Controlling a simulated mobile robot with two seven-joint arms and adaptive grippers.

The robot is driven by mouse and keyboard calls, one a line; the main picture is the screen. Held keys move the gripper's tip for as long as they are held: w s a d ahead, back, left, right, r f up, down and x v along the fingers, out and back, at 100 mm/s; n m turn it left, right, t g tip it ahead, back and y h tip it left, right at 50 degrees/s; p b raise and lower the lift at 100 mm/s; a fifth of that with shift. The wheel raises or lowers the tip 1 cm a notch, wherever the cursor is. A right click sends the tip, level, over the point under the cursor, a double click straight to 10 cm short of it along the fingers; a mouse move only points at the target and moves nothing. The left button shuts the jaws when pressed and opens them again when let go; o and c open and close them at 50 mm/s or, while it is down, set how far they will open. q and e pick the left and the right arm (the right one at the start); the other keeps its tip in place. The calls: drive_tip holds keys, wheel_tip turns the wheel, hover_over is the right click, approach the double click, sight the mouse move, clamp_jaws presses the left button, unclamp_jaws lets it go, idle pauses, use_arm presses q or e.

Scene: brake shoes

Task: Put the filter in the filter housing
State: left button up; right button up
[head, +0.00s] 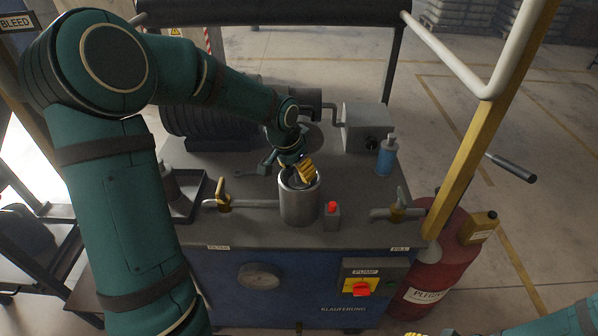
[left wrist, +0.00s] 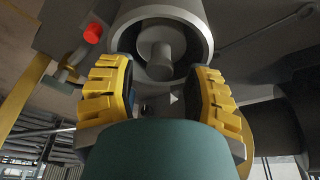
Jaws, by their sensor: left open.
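The filter housing (head: 299,206) is an upright, open-topped grey metal cylinder at the front middle of the bench top. Its rim also shows at the top of the left wrist view (left wrist: 201,30). My left gripper (head: 306,170) is over the housing's mouth, its yellow fingers apart. In the left wrist view the left gripper (left wrist: 165,95) has nothing between its pads. A grey round piece (left wrist: 160,48) sits inside the housing; I cannot tell whether it is the filter or part of the housing. Of my right gripper, only yellow bits (head: 408,333) show at the bottom edge.
A box with a red button (head: 332,210) stands close to the housing. A blue bottle (head: 386,157), a grey box (head: 367,128) and a black tray (head: 186,208) are also on the bench.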

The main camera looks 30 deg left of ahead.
use_arm(q)
drive_tip(key=p+v, duration=0.1)
drive_tip(key=v, duration=0.9)
drive_tip(key=shift+f, duration=0.1)
